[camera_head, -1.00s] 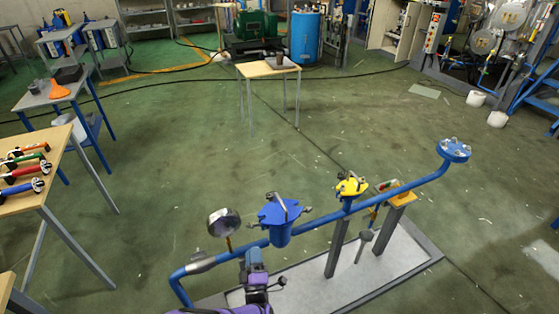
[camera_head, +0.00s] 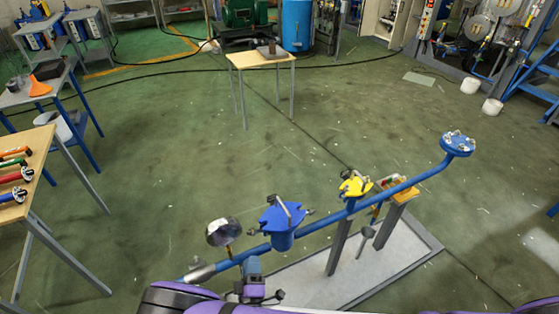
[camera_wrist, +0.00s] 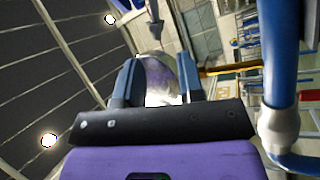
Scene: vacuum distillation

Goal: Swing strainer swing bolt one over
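The blue strainer (camera_head: 283,222) stands on the blue pipe in the head view, with a blue lobed lid. A grey bar lies across its top, and swing bolts stick out around the lid; which is bolt one I cannot tell. My gripper (camera_head: 252,265) is low, just in front of and left of the strainer, below the pipe line in the picture. In the wrist view my gripper (camera_wrist: 158,85) has its two fingers apart with no bolt between them. A shiny round gauge (camera_wrist: 160,70) shows beyond the fingers, with a brass stem.
The round gauge (camera_head: 222,232) stands on the pipe left of the strainer. A yellow valve part (camera_head: 355,186) and a blue flange (camera_head: 457,144) are to the right. A small table (camera_head: 262,60) stands behind; the floor between is clear.

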